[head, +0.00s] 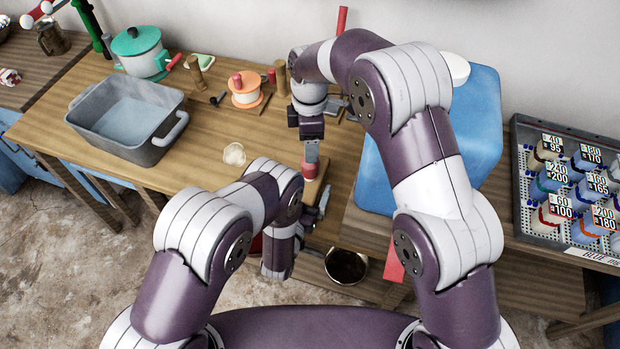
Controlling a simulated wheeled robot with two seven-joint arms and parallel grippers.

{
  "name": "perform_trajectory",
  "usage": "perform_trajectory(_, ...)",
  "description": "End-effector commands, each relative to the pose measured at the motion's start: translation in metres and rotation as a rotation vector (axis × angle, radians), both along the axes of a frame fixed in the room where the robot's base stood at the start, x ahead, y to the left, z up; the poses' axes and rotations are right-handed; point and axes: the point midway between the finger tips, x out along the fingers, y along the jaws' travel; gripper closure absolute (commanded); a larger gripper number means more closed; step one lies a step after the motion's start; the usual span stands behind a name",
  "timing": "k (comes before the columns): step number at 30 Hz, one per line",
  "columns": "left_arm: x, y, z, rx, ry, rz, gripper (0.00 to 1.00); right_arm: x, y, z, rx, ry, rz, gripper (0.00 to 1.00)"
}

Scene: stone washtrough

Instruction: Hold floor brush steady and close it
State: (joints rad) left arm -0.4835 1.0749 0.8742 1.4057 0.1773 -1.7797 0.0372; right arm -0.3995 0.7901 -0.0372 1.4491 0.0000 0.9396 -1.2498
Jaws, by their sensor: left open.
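I cannot make out the floor brush for certain. A small red-and-wood piece (315,169) shows at the front edge of the wooden table, right under my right gripper (311,153). The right gripper points down at it from above, and its fingers overlap in this view, so I cannot tell whether they hold it. My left gripper (312,218) is open, low in front of the table edge, below and close to that piece. The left forearm and wrist hide part of what lies behind them.
A grey basin (121,135), a green-lidded pot (137,42) and an orange-rimmed spool (246,95) stand on the table (200,165). A blue container (480,125) is at right, beside a tray of labelled jars (530,215). A dark bowl (346,264) sits below the table.

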Motion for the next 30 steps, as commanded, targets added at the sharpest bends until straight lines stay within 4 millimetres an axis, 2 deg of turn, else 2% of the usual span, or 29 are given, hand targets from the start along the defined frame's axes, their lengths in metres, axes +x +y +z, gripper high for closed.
perform_trajectory(8, 0.0011, -0.0004, 0.0002, 0.0, -0.001, 0.0, 0.0, 0.0, 0.0, 0.0, 0.0, 0.0, 0.0, 0.34)
perform_trajectory(15, 0.001, -0.0003, 0.0002, 0.0, -0.001, 0.0, 0.78, 0.0, 0.0, 0.0, 0.0, 0.0, 0.0, 0.34)
perform_trajectory(17, 0.001, -0.0003, 0.0003, 0.0, -0.001, 0.0, 0.98, 0.0, 0.0, 0.0008, 0.0, -0.001, 0.0, 0.34)
perform_trajectory(20, 0.001, -0.0003, 0.0003, 0.0, -0.001, 0.0, 1.0, -0.0008, -0.0003, 0.0015, 0.0, -0.002, 0.085, 0.34)
perform_trajectory(27, 0.001, -0.0003, 0.0004, 0.0, -0.001, 0.0, 1.0, -0.0003, -0.0001, 0.0, 0.0, 0.0, 0.637, 0.34)
perform_trajectory(30, 0.001, -0.0003, 0.0004, 0.0, -0.001, 0.0, 1.0, -0.0001, 0.0, 0.0001, 0.0, 0.0, 0.756, 0.34)
